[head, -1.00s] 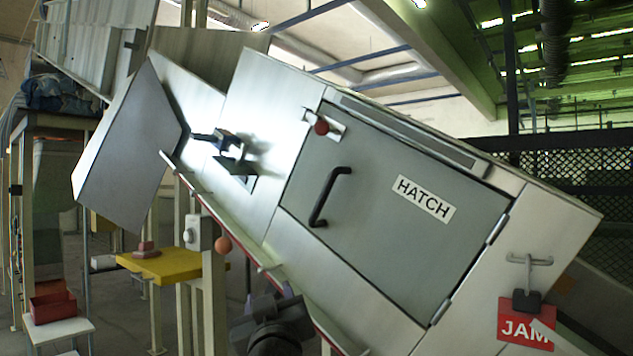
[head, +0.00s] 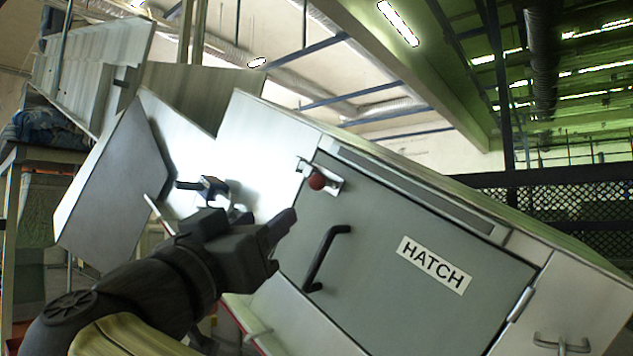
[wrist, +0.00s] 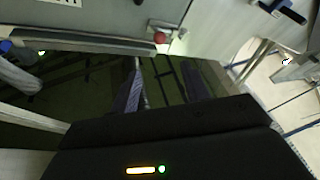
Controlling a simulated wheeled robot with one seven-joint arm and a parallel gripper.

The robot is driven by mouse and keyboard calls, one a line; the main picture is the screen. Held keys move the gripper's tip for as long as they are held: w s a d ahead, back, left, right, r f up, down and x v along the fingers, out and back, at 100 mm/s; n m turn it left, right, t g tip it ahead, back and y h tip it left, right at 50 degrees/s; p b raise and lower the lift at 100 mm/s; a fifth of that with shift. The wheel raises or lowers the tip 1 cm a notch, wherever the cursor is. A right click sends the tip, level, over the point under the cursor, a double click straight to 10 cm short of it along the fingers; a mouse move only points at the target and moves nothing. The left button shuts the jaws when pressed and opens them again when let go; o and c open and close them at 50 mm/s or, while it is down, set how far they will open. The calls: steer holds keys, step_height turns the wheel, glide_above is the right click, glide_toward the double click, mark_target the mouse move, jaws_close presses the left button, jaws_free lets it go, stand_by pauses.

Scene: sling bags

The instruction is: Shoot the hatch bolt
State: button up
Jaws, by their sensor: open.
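The grey hatch door (head: 400,300), labelled HATCH, sits flush in a tilted, pale metal housing. The bolt, a red round knob (head: 317,181) on a small metal plate, is at the door's upper left corner. I cannot tell whether the bolt reaches into its keeper. The knob also shows in the wrist view (wrist: 159,38), near the top centre. My black gripper (head: 284,241) is open and empty, in front of the housing, below and left of the knob and apart from it in the picture. In the wrist view the dark gripper body fills the bottom.
A black bar handle (head: 326,258) stands out from the door, right of my gripper. A dark latch-like fitting (head: 205,187) is on the housing to the left. Open air lies above the housing.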

mark_target(314, 184)
steer(key=p+x, duration=0.8)
steer(key=x, duration=0.8)
steer(key=shift+w+d+r+p, duration=0.15)
steer(key=shift+w+d+p, duration=0.05)
steer(key=shift+w+p, duration=0.1)
steer(key=shift+w+d, duration=0.15)
steer(key=shift+w, duration=0.4)
steer(key=shift+s, duration=0.15)
steer(key=c, duration=0.3)
jaws_close()
